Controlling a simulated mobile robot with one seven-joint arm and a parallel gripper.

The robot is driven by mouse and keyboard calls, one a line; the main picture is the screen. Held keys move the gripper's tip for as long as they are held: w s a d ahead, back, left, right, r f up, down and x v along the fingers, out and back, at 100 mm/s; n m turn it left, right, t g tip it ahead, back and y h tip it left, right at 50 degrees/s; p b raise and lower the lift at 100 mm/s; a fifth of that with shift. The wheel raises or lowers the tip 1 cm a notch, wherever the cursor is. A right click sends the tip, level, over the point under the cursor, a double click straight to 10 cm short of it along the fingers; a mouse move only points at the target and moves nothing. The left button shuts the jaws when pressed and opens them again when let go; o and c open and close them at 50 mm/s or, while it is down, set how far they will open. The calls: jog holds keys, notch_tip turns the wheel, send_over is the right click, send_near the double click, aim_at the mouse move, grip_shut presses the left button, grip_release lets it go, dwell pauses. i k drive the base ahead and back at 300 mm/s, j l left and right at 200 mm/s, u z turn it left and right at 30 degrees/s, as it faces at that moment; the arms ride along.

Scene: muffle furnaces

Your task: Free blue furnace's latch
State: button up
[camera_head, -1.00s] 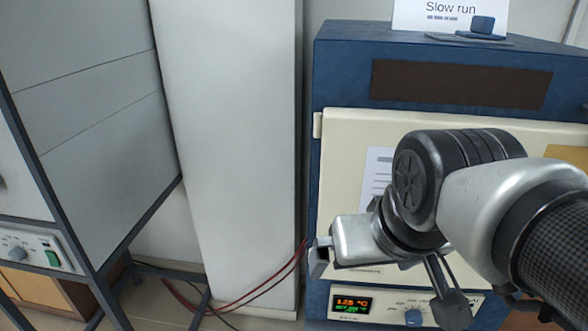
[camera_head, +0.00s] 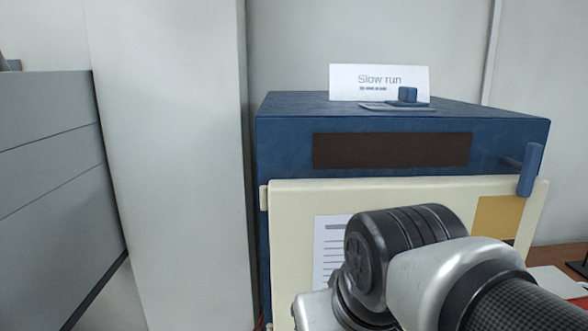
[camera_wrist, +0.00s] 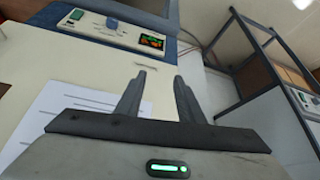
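The blue furnace (camera_head: 285,125) stands in the middle right of the head view, with a cream door (camera_head: 292,200) on its front. A blue latch handle (camera_head: 531,168) sits at the door's upper right corner, overlapping the door's top edge. My arm crosses in front of the door's lower part, and my gripper is hidden below the head view's edge. In the wrist view my gripper (camera_wrist: 158,97) shows two fingers apart with nothing between them. The cream door (camera_wrist: 50,65) and the control panel (camera_wrist: 110,30) lie beyond it. The latch is not in the wrist view.
A "Slow run" card (camera_head: 378,82) and a small blue block (camera_head: 407,94) are on the furnace top. A grey cabinet (camera_head: 45,150) stands at the left, beside a pale column (camera_head: 170,150). A brown table (camera_head: 560,258) lies at the right. A dark metal frame (camera_wrist: 245,75) shows in the wrist view.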

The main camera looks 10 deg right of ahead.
aim_at(534, 152)
jog(key=k+z, duration=0.1)
jog(key=z, duration=1.3)
jog(key=k+u, duration=0.15)
jog(key=u, duration=0.25)
